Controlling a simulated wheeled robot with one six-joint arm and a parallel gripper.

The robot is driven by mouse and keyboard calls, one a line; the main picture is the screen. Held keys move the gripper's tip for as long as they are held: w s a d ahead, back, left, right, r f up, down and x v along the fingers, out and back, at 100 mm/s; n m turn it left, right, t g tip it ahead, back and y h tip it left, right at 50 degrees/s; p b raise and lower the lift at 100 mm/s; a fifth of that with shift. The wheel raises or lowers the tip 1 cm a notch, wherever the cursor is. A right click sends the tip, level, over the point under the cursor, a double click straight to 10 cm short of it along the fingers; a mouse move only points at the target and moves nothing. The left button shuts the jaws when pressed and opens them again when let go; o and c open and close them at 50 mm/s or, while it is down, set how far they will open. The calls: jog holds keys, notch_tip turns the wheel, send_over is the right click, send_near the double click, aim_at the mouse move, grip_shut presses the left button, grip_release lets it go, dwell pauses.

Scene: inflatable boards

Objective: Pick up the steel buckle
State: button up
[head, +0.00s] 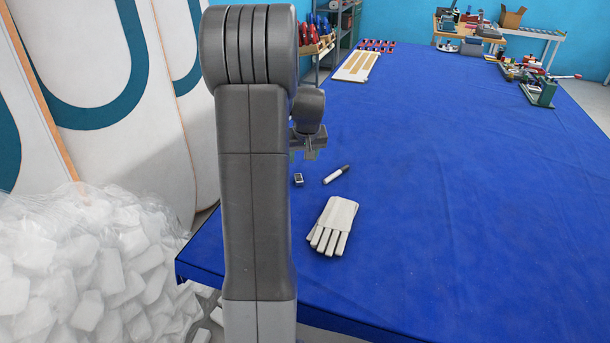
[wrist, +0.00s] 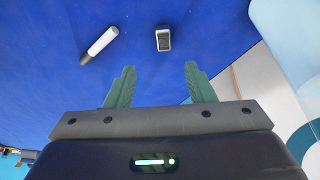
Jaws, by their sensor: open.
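The steel buckle (head: 298,180) is a small grey, dark-centred rectangular piece lying on the blue table (head: 450,200), just right of my arm in the head view. In the wrist view the buckle (wrist: 163,39) lies at the top middle, beyond the fingertips and between their lines. My gripper (wrist: 158,75) is open and empty, its two green fingers spread apart. In the head view my gripper (head: 304,153) is partly hidden by my arm and shows above and behind the buckle, apart from it.
A white and black marker (head: 336,174) lies close to the right of the buckle. Pale gloves (head: 333,226) lie nearer the front edge. White blocks in a clear bag (head: 90,270) stand left of the table. Tools (head: 540,90) sit at the far right. The table's middle is clear.

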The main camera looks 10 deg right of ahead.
jog(key=p, duration=0.1)
send_over(299, 180)
jog(key=s, duration=0.2)
notch_tip(299, 180, down, 6)
jog(key=shift+d+f, duration=0.15)
jog(key=shift+f, duration=0.1)
jog(key=shift+s+p+x, duration=0.2)
jog(key=shift+p+x, duration=0.9)
jog(key=shift+x, duration=1.45)
jog(key=shift+a+f, duration=0.1)
jog(key=shift+a, duration=0.15)
jog(key=shift+c, duration=0.4)
jog(key=c, duration=1)
